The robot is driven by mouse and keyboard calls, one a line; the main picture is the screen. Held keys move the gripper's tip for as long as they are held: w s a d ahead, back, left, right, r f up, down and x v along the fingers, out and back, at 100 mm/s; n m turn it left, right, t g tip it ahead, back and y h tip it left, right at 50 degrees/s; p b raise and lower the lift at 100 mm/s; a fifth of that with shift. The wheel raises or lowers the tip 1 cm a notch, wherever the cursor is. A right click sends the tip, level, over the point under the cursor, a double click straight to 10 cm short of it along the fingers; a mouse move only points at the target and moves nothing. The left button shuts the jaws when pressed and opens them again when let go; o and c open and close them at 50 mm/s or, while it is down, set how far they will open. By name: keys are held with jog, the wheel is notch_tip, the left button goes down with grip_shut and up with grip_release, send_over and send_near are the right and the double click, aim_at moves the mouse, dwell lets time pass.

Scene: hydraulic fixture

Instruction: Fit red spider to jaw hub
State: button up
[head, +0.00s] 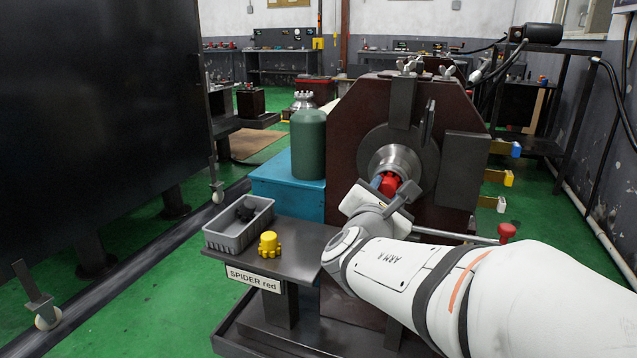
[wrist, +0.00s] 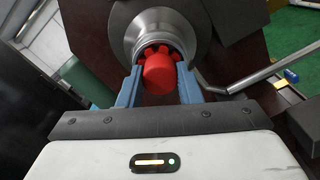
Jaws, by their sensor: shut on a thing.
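The red spider (wrist: 159,75) is between the two blue fingers of my gripper (wrist: 159,88), right at the mouth of the metal jaw hub (wrist: 157,28). In the head view the red spider (head: 389,184) shows just below the hub (head: 399,160), partly covered by my gripper (head: 386,186). My gripper is shut on the spider. The spider's lobed end faces the hub and its round knob faces my gripper. It overlaps the hub's rim in the picture; how deep it sits inside cannot be told.
A side shelf (head: 305,243) labelled "SPIDER red" carries a yellow spider (head: 269,244) and a grey bin (head: 224,233) with black parts. A green cylinder (head: 308,145) stands on a blue cabinet (head: 285,187) left of the fixture. A red-knobbed lever (head: 470,236) runs low to the right.

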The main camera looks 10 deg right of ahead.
dwell(0.5)
jog(key=o, duration=1)
jog(key=shift+o, duration=0.2)
jog(key=shift+r, duration=0.1)
